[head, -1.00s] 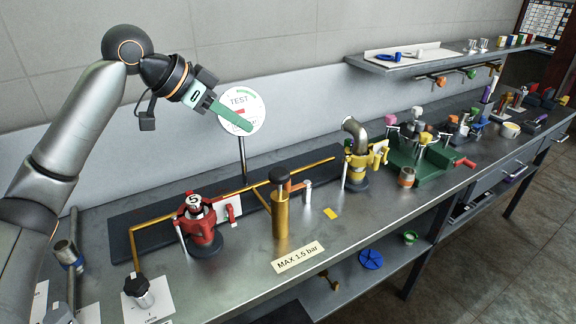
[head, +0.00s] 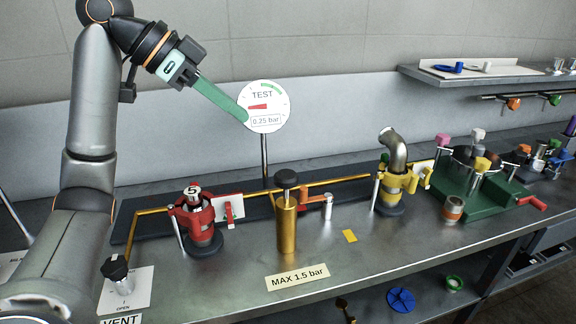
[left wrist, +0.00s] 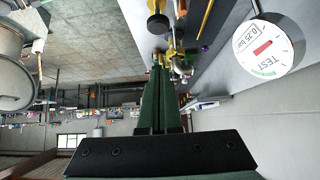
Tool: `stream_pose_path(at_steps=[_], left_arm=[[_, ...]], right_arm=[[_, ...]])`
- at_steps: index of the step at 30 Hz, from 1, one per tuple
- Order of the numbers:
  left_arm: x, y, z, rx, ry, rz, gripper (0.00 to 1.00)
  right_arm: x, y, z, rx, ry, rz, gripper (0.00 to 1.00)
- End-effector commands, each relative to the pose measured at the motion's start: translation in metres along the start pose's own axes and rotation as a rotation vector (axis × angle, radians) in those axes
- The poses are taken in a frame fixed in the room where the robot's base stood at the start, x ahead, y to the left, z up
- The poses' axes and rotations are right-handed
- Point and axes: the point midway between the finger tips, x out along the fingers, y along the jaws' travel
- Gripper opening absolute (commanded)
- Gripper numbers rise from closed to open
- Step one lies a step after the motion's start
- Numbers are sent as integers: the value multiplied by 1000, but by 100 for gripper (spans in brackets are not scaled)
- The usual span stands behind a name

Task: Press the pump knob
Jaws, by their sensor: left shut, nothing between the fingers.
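The pump is an upright gold cylinder (head: 287,228) on the bench, with a black knob (head: 286,178) on a short rod on top. My left gripper (head: 245,119) has long green fingers, closed together and empty. In the head view, its tips are up and left of the knob, overlapping the edge of the round TEST gauge (head: 263,96), which reads 0.25 bar. In the left wrist view, the shut fingers (left wrist: 161,70) point toward a black round knob (left wrist: 157,23), apart from it. My right gripper is not in view.
A red clamp fitting (head: 202,226) stands left of the pump, and a yellow fitting with a bent pipe (head: 392,185) stands right. A gold pipe runs behind. A black-topped vent valve (head: 116,270) is at front left. A MAX 1.5 bar label (head: 297,277) lies in front.

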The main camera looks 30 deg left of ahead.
Motion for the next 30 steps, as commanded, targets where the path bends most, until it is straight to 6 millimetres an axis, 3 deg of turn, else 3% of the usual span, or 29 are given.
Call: stream_pose_path(at_steps=[14, 29, 30], left_arm=[[8, 0, 1, 1, -1, 2, 0], [105, 1, 2, 0, -1, 4, 0], [111, 0, 10, -1, -2, 2, 0]], right_arm=[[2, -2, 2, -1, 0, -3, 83], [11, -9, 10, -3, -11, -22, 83], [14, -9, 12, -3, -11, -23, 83]])
